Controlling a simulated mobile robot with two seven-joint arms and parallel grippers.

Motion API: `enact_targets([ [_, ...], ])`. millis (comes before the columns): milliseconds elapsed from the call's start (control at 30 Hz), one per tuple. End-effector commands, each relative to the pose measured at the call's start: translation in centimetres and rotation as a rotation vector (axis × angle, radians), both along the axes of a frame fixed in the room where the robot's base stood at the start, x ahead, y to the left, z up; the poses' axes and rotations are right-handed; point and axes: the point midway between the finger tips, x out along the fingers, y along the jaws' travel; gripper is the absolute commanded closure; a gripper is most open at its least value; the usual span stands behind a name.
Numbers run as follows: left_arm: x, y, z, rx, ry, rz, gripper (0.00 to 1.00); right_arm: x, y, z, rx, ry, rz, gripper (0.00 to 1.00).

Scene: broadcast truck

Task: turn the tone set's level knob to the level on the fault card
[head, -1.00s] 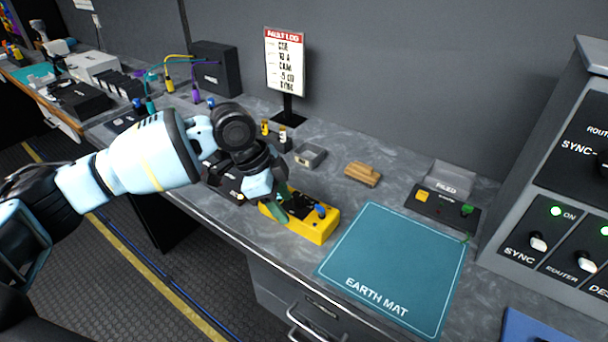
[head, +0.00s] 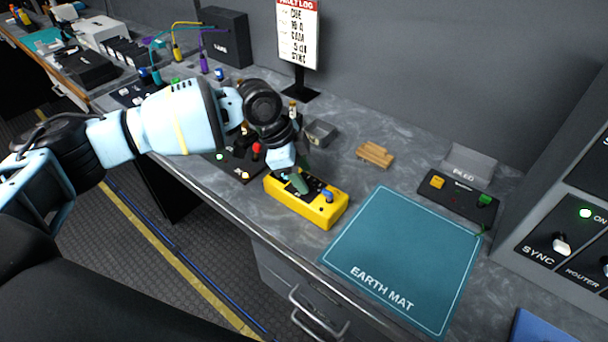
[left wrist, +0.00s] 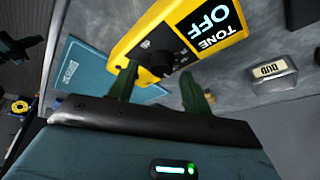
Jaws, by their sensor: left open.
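The tone set is a yellow box (head: 322,212) on the grey counter. In the left wrist view, the tone set (left wrist: 235,38) shows a dark display reading OFF beside the word TONE. That gripper is open, and I cannot tell whether a finger touches the knob. In the head view my left gripper (head: 297,184) is over the tone set and hides part of its top. The fault card (head: 298,40) stands on a black stand, its top cut off and its small lines hard to read.
A teal earth mat (head: 405,255) lies right of the tone set. A dark panel with coloured buttons (head: 232,160) is left of it. A small grey box (head: 320,133), marked DUD in the wrist view, and a wooden block (head: 375,155) are behind. A switch rack (head: 560,240) stands at right.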

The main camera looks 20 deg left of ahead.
Motion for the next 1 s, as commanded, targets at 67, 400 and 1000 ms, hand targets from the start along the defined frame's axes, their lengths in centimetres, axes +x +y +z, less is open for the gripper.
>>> enact_targets([
  [67, 0.11, -0.23, -0.7, 0.001, 0.001, 0.001, 0.51, -0.03, -0.06, -0.04, -0.002, 0.001, 0.002, 1.0],
  [400, 0.17, -0.48, -1.3, 0.0, -0.001, 0.0, 0.51, -0.01, -0.12, -0.03, -0.003, 0.0, 0.005, 1.0],
  [1000, 0.19, -0.5, -1.32, -0.001, 0.0, -0.015, 0.96, -0.03, 0.13, -0.08, 0.003, 0.002, -0.004, 1.0],
])
